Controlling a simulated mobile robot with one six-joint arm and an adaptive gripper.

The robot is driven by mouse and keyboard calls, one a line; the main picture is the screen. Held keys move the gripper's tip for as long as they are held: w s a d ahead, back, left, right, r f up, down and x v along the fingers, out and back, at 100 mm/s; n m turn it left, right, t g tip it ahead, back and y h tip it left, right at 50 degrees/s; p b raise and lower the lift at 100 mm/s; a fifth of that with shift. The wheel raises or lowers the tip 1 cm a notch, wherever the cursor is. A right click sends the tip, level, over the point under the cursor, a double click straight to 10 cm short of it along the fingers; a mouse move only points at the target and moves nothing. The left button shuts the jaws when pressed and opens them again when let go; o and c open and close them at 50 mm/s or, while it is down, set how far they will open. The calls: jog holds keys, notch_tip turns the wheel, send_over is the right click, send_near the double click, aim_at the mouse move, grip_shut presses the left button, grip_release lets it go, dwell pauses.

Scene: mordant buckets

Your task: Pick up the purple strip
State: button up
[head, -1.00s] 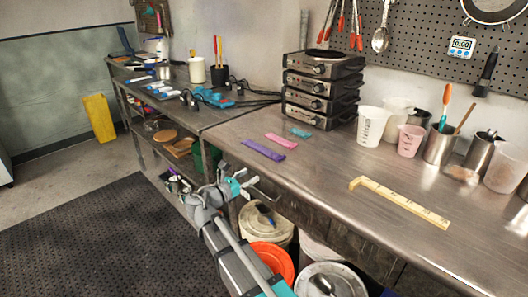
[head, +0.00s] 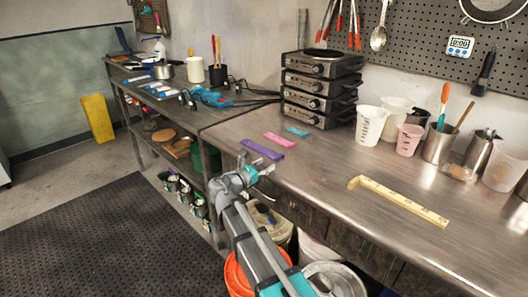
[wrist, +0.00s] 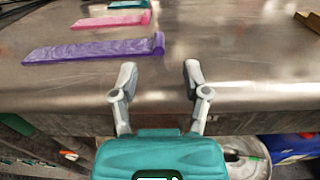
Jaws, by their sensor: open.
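The purple strip (head: 262,149) lies flat on the metal bench near its front left edge. In the wrist view the purple strip (wrist: 95,49) lies ahead and to the left, with its right end slightly raised. My gripper (head: 257,166) is open and empty at the bench's front edge, on the near side of the strip and apart from it. In the wrist view its two fingers (wrist: 157,76) are spread with only bare metal showing between them.
A pink strip (head: 280,139) and a teal strip (head: 297,131) lie behind the purple one. Stacked hotplates (head: 318,90) stand at the back. A yellow L-shaped ruler (head: 400,199) lies to the right. Buckets (head: 262,225) stand below the bench. The bench middle is clear.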

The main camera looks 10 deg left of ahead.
aim_at(276, 159)
dwell(0.3)
jog(key=shift+x, duration=2.6)
jog(key=shift+f, duration=0.2)
grip_shut()
